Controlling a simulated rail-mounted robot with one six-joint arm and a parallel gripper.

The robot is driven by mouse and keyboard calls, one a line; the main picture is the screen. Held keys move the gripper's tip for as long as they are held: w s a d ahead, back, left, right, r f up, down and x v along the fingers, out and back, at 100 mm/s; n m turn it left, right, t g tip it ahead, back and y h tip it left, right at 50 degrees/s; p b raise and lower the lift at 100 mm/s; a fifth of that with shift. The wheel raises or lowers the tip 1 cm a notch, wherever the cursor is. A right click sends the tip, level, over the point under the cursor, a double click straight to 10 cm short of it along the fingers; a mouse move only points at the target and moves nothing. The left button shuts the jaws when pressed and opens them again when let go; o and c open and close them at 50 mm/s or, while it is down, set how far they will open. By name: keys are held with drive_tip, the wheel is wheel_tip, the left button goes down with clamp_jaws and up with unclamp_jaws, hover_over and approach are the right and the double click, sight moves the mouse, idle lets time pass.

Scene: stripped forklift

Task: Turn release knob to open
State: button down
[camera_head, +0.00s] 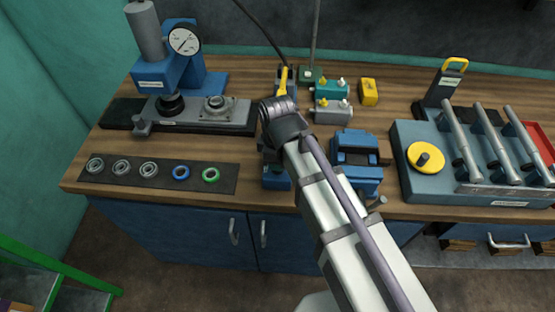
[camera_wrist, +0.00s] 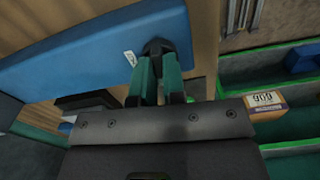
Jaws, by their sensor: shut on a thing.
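In the wrist view, a dark release knob (camera_wrist: 157,46) sits at the edge of a long blue body (camera_wrist: 90,50), beside a small white tag. The two green fingers of my gripper (camera_wrist: 160,66) are closed around the knob, which is partly hidden between the fingertips. The knob's turn angle cannot be told. In the head view, my arm's wrist covers the middle of the bench and hides the knob and fingertips. A blue unit with a yellow lever (camera_head: 284,79) shows partly behind the wrist.
A blue press with a gauge (camera_head: 184,40) stands at the left, with a mat of rings (camera_head: 225,171) in front. A blue vise (camera_head: 357,158) stands close right of my arm. Teal and yellow blocks (camera_head: 332,89) lie behind it. A grey-blue fixture with rollers (camera_head: 422,187) fills the right.

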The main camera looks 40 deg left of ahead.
drive_tip(key=shift+n, duration=0.6)
drive_tip(key=c, duration=1.2)
unclamp_jaws()
wheel_tip(320, 180, up, 11)
drive_tip(key=p, duration=1.1)
drive_tip(key=shift+f, duration=0.15)
